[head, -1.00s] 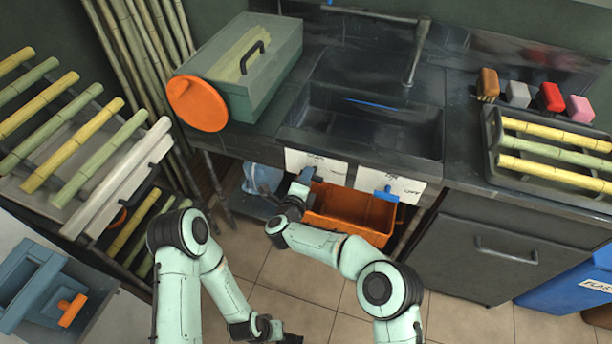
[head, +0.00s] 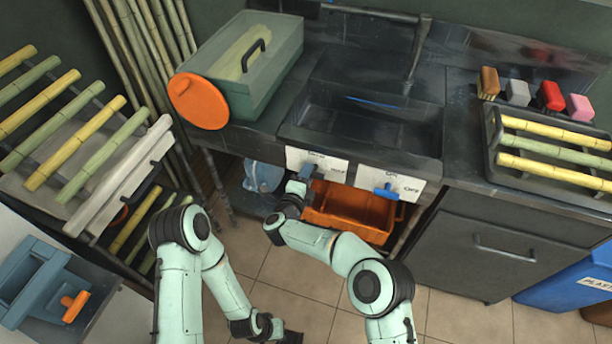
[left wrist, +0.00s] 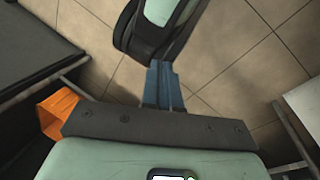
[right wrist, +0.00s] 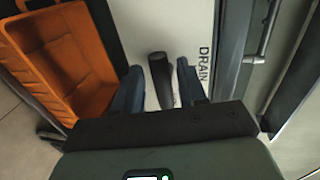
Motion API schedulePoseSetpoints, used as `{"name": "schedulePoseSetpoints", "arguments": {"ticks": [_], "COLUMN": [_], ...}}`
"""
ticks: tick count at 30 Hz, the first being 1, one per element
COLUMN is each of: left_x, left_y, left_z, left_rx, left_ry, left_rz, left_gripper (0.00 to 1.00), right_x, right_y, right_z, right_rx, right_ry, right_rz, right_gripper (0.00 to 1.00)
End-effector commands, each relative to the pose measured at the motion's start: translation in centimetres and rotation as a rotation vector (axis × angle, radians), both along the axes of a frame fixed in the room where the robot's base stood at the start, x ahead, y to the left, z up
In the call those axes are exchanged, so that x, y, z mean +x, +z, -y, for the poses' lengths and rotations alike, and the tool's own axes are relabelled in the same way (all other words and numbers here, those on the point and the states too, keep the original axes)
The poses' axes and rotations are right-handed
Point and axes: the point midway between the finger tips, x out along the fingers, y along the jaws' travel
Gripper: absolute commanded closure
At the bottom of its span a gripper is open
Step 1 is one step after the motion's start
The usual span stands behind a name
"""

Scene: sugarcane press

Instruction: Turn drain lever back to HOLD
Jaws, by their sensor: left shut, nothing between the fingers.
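The dark grey drain lever (right wrist: 160,80) lies on a white plate (right wrist: 209,17) marked DRAIN in the right wrist view. My right gripper (right wrist: 160,84) is open, with one blue-grey finger on each side of the lever; I cannot tell whether either touches it. In the head view, the plate (head: 330,170) is under the sink's front edge, and my right gripper (head: 303,181) is at its left part, partly hiding the lever. My left gripper (head: 292,338) is low over the floor, away from the plate. Its fingers are shut and empty in the left wrist view (left wrist: 163,82).
An orange bin (head: 352,208) stands below the plates. A second plate (head: 408,184) with a blue lever (head: 386,191) is to the right. A blue-grey container (head: 262,176) is left of the bin. The floor in front is mostly clear.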

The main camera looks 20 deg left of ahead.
Motion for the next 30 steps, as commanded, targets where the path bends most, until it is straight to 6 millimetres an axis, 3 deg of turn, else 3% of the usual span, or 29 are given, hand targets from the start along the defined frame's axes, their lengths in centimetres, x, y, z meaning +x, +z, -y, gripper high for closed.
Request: {"name": "schedulePoseSetpoints", "arguments": {"ticks": [10,14,30], "left_x": [0.0,-0.3,-2.7], "left_y": [0.0,0.3,2.2], "left_z": [0.0,0.1,1.2], "left_rx": [0.0,-0.004,-0.034], "left_ry": [0.0,-0.003,-0.03], "left_rz": [0.0,-0.007,-0.072], "left_gripper": [1.0,1.0,1.0], "right_x": [-0.1,-1.1,-11.5], "right_y": [0.2,0.5,2.5], "right_z": [-0.1,-0.2,-0.5], "right_rx": [0.001,0.002,0.0], "right_ry": [0.002,0.004,0.003], "right_rz": [0.002,0.002,0.001], "right_gripper": [0.52,0.52,0.52]}}
